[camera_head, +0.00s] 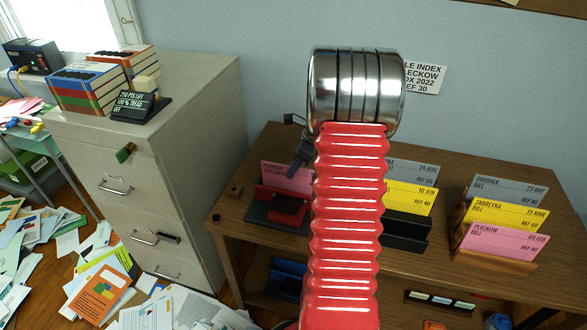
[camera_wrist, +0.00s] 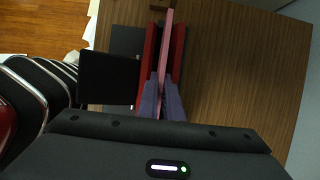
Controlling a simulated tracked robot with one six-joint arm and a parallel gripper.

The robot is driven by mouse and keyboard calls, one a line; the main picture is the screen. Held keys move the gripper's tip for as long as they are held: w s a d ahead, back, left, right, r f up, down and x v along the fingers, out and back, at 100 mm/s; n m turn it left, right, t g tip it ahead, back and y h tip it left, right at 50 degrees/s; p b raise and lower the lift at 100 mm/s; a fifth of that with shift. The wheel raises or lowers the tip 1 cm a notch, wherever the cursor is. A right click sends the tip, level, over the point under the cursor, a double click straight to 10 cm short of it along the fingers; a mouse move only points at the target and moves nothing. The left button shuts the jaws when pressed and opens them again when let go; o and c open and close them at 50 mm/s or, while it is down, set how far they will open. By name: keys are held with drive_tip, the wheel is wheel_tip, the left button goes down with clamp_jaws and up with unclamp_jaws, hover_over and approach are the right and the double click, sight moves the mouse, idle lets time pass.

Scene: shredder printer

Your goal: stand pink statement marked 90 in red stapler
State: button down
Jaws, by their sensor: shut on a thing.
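The pink statement (camera_head: 287,176) stands upright in the red stapler (camera_head: 288,207) at the left of the wooden desk. In the wrist view the pink statement (camera_wrist: 166,40) is seen edge-on between the two red sides of the stapler (camera_wrist: 150,55). My gripper (camera_wrist: 163,98) is shut on its near edge. In the head view my dark gripper (camera_head: 299,160) shows beside the arm, at the statement's top right. I cannot tell whether the statement touches the stapler's bottom.
A black holder (camera_head: 405,235) with yellow and grey cards stands right of my arm. A wooden holder (camera_head: 462,225) farther right carries grey, yellow and pink bills. A filing cabinet (camera_head: 165,190) stands left of the desk (camera_head: 270,150). Papers (camera_head: 60,250) cover the floor.

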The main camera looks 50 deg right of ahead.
drive_tip(key=c, duration=1.9)
unclamp_jaws()
drive_tip(key=shift+o, duration=0.2)
drive_tip(key=shift+r, duration=0.1)
drive_tip(key=shift+r, duration=3.95)
drive_tip(key=shift+n, duration=0.3)
